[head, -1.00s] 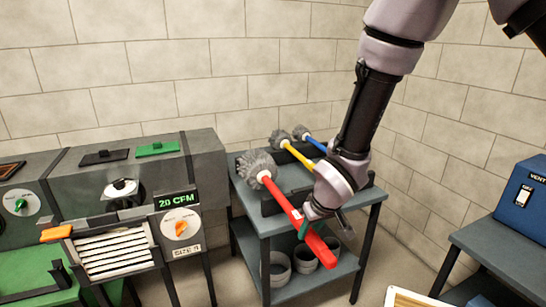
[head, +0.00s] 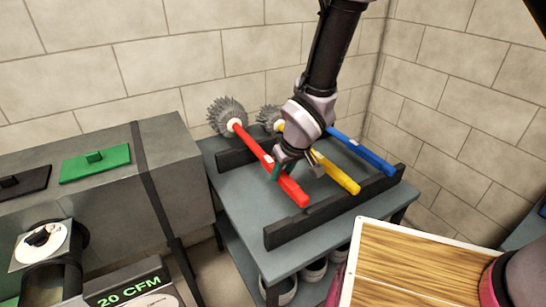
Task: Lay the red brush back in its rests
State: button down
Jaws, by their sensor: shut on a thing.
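The red brush (head: 264,157) has a long red handle and a round grey bristle head at its far left end. My gripper (head: 284,172) is shut on the middle of its handle. The handle lies across the line of the two dark rests, the back rest (head: 234,158) and the front rest (head: 291,231), at their left part. I cannot tell whether it touches them. The yellow brush (head: 340,178) and the blue brush (head: 362,152) lie across the rests to the right. My arm hides part of the yellow brush and the blue brush's head.
The grey table (head: 246,205) stands against the brick wall, with several grey rings on its lower shelf. A grey duct machine (head: 180,165) with a 20 CFM display stands close on the left. A wooden-topped board (head: 415,275) is at the lower right.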

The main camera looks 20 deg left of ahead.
jog(key=shift+w+a, duration=0.2)
jog(key=shift+f, duration=2.75)
jog(key=c, duration=0.5)
grip_release()
jog(key=shift+r, duration=0.1)
